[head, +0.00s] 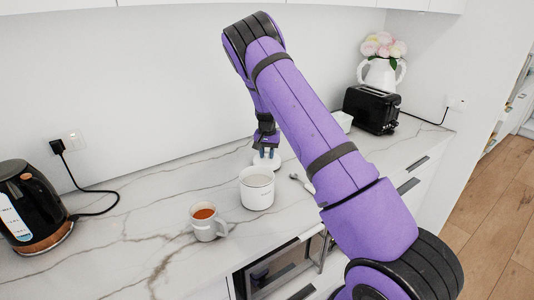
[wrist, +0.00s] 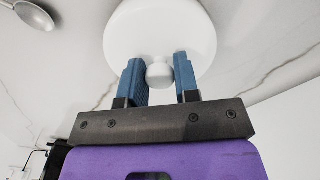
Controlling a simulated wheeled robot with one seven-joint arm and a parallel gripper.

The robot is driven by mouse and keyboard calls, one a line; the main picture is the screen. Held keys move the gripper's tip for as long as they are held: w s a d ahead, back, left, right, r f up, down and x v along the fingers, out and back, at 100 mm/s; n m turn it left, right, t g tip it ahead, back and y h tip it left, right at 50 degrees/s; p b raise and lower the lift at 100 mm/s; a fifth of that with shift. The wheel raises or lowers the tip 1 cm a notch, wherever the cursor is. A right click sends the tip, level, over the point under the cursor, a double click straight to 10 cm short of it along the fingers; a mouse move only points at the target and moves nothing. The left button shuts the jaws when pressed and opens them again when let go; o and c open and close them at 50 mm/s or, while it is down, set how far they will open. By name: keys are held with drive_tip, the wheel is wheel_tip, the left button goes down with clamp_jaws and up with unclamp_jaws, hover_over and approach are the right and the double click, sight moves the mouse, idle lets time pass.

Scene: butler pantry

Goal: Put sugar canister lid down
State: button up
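The sugar canister lid (wrist: 160,28) is a white round disc with a small knob (wrist: 160,75). My gripper (wrist: 160,80) has its two blue fingers on either side of the knob, seemingly touching it on both sides. In the head view the lid (head: 266,162) is at or just above the counter, behind the white canister (head: 257,189); I cannot tell whether it touches the counter. My gripper (head: 266,152) points down over it. The canister stands upright with its top uncovered.
A mug of tea (head: 207,222) stands in front left of the canister. A spoon (head: 302,182) lies to its right; its bowl shows in the wrist view (wrist: 34,15). A black kettle (head: 32,205) is far left and a black toaster (head: 371,109) at back right. Counter left of the lid is clear.

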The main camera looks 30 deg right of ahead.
sight(267, 152)
drive_tip(key=o, duration=0.4)
drive_tip(key=shift+c, duration=0.2)
drive_tip(key=shift+r, duration=0.1)
wheel_tip(267, 152, up, 12)
idle(0.4)
